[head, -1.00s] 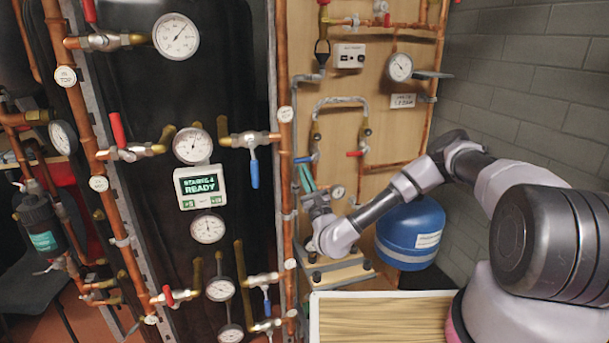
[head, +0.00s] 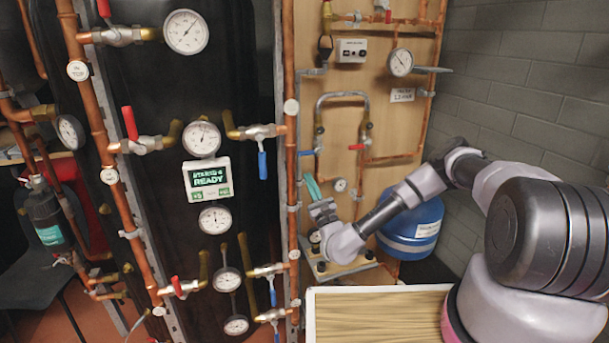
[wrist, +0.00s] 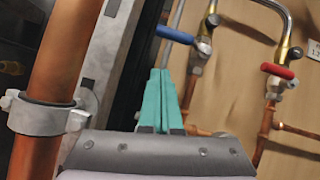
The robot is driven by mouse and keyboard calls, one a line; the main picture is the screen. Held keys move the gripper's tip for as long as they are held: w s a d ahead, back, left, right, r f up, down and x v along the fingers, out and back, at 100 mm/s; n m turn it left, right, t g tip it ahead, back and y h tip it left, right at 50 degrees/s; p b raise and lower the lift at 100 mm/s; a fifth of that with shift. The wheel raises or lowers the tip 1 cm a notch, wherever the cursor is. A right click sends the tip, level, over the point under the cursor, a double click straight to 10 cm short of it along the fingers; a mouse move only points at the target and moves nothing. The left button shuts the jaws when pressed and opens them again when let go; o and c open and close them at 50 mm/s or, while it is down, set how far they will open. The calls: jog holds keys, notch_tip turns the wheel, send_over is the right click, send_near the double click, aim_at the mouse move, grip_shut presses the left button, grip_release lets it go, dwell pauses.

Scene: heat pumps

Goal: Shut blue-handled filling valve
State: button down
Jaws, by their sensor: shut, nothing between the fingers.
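The blue-handled filling valve (head: 305,153) sits on the left leg of a looped hose on the wooden board. In the wrist view its blue handle (wrist: 175,35) sticks out sideways to the left from the metal valve body, across the upright pipe. My gripper (head: 308,175) is in front of the board, just below the blue handle. In the wrist view my gripper's teal fingers (wrist: 158,72) are together and empty, with their tips below the handle and apart from it in the picture. I cannot tell the depth gap.
A red-handled valve (head: 356,147) is on the hose's right leg. A thick copper pipe (wrist: 58,70) with a clamp stands close on the left in the wrist view. Other blue handles (head: 262,165) hang on the black panel. A blue tank (head: 412,225) stands below my arm.

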jog(key=a+v, duration=0.1)
jog(key=v, duration=0.7)
jog(key=shift+s+f, duration=0.2)
jog(key=shift+s, duration=0.25)
jog(key=shift+d, duration=0.15)
